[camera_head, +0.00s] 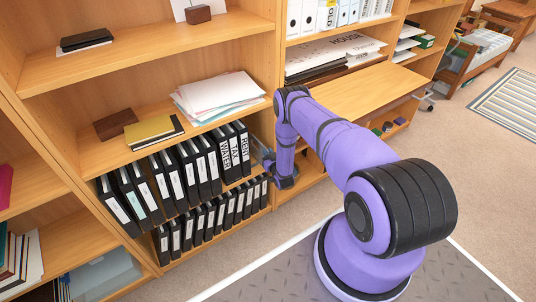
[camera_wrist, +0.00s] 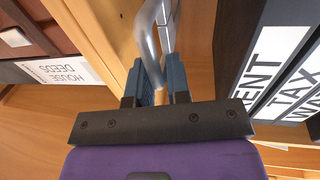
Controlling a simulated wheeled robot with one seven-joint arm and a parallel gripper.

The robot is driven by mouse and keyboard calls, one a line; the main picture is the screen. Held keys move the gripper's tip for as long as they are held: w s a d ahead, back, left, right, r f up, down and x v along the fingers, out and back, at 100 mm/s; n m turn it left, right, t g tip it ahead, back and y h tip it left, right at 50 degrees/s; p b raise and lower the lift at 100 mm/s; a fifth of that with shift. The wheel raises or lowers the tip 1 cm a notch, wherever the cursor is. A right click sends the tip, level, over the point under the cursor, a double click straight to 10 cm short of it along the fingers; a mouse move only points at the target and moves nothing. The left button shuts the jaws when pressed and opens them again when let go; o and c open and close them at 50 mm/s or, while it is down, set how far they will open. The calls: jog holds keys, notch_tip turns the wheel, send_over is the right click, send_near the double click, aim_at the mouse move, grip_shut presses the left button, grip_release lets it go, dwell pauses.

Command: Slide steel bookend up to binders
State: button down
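The steel bookend (camera_wrist: 150,35) is a shiny bent metal piece at the top middle of the wrist view. Its lower part lies between the two blue-grey fingers of my gripper (camera_wrist: 161,78), which look closed on it. The black binders (camera_wrist: 262,70) with white labels RENT, TAX and WATER stand at the right of the wrist view. A strip of wood shows between bookend and binders, so they look apart. In the head view the upright binder row (camera_head: 190,172) ends at RENT; my gripper (camera_head: 264,157) is just right of it, partly hidden by my arm.
A lower row of black binders (camera_head: 211,217) stands beneath. Papers (camera_head: 220,96), a yellow book (camera_head: 152,131) and a brown box (camera_head: 115,124) lie on the shelf above. In the wrist view, a HOUSE DEEDS label (camera_wrist: 62,71) and a wooden upright (camera_wrist: 112,40) are left of my gripper.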

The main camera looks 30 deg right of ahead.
jog(key=a, duration=0.7)
jog(key=shift+s+a, duration=0.2)
jog(key=c, duration=1.2)
grip_release()
jog(key=shift+a, duration=0.1)
jog(key=s+a, duration=0.1)
jog(key=s, duration=0.9)
jog(key=shift+s+a, duration=0.35)
